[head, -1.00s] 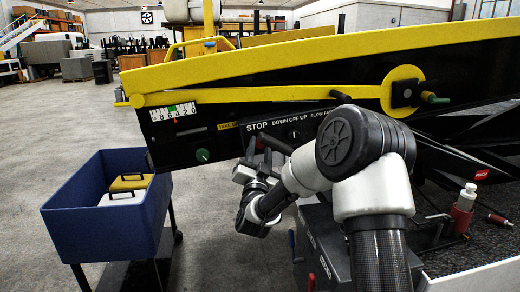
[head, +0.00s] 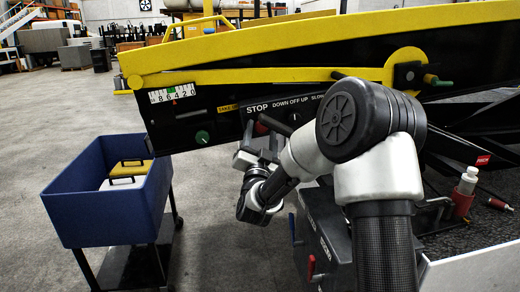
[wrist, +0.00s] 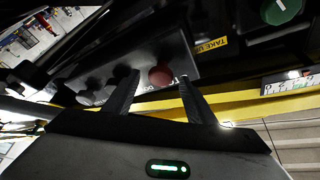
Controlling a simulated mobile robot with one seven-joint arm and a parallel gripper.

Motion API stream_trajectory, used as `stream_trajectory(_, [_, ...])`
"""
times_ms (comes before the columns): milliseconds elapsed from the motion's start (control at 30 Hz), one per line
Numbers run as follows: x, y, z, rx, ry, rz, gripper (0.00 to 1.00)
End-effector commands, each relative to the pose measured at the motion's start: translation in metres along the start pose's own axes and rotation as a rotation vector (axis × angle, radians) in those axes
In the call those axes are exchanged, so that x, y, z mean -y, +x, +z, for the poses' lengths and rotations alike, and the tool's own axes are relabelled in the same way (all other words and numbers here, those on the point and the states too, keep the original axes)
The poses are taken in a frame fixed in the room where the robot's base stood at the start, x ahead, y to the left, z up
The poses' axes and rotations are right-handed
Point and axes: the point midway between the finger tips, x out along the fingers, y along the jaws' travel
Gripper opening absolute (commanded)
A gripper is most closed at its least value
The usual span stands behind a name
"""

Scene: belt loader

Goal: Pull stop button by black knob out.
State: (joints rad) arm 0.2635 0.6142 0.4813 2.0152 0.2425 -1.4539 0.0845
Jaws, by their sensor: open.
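The stop button shows as a round red face (wrist: 161,76) on the dark panel in the wrist view. In the head view it is a small dark red spot (head: 261,128) under the STOP label, partly hidden by my gripper. I cannot make out a separate black knob on it. My gripper (wrist: 157,78) is open and empty, its two dark fingers spread left and right of the button in the wrist view. In the head view my gripper (head: 261,140) is just in front of the panel below the label. I cannot tell whether a finger touches the button.
A green button (head: 202,137) sits left of STOP; it also shows in the wrist view (wrist: 282,9). A DOWN OFF UP switch (head: 294,118) is to the right. A blue cart (head: 105,218) stands left. Levers (head: 311,265) stand below right.

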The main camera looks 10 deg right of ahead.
Motion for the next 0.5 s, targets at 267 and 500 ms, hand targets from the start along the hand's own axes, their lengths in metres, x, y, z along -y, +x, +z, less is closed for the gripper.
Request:
stream_trajectory(267, [0.001,-0.054,0.001,0.006,-0.001,-0.002,0.51])
stream_trajectory(500, [0.001,-0.114,0.001,0.006,-0.001,-0.002,0.51])
